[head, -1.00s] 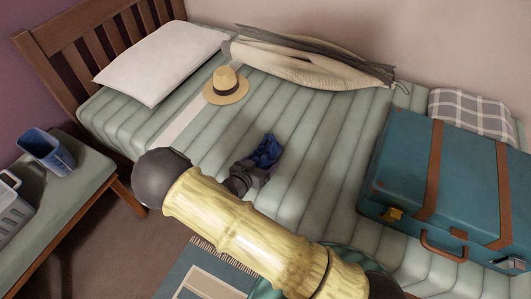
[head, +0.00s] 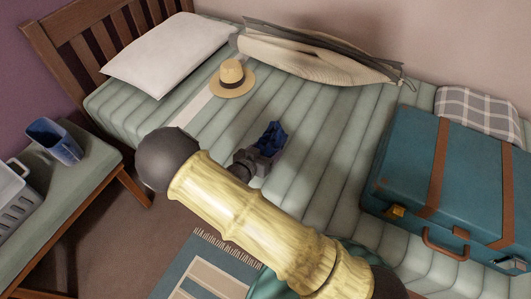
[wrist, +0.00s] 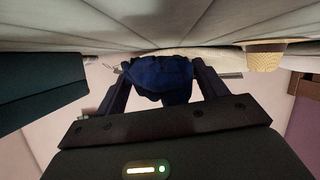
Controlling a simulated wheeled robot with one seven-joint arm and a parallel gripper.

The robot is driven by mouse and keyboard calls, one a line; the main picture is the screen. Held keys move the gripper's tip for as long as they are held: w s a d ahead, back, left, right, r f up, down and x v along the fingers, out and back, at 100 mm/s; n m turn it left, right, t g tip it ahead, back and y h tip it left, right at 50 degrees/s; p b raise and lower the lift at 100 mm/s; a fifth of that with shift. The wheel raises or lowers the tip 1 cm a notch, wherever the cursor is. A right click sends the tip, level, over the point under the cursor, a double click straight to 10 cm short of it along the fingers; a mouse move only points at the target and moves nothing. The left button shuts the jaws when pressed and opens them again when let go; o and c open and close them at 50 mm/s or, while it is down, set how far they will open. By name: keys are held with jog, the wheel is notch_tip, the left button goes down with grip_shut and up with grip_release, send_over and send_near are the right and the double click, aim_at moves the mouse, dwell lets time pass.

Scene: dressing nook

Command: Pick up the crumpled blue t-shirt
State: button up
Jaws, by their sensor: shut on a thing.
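The crumpled blue t-shirt (head: 272,137) is a small dark blue bundle over the middle of the bed. My gripper (head: 264,150) is shut on it, with the cloth between the fingers. In the wrist view the t-shirt (wrist: 160,76) fills the space between the two dark fingers of my gripper (wrist: 160,85). The cloth bulges past the fingertips. I cannot tell for sure from the head view whether it is clear of the mattress. My yellow arm hides part of the bed's near edge.
The bed (head: 310,165) holds a straw hat (head: 232,78), a white pillow (head: 168,52), a teal suitcase (head: 400,180), a plaid cushion (head: 478,112) and a cream bundle (head: 310,57).

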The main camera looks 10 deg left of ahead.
aim_at(274, 132)
notch_tip(274, 132, up, 7)
jog(key=shift+f+p, duration=0.15)
jog(key=shift+p, duration=0.45)
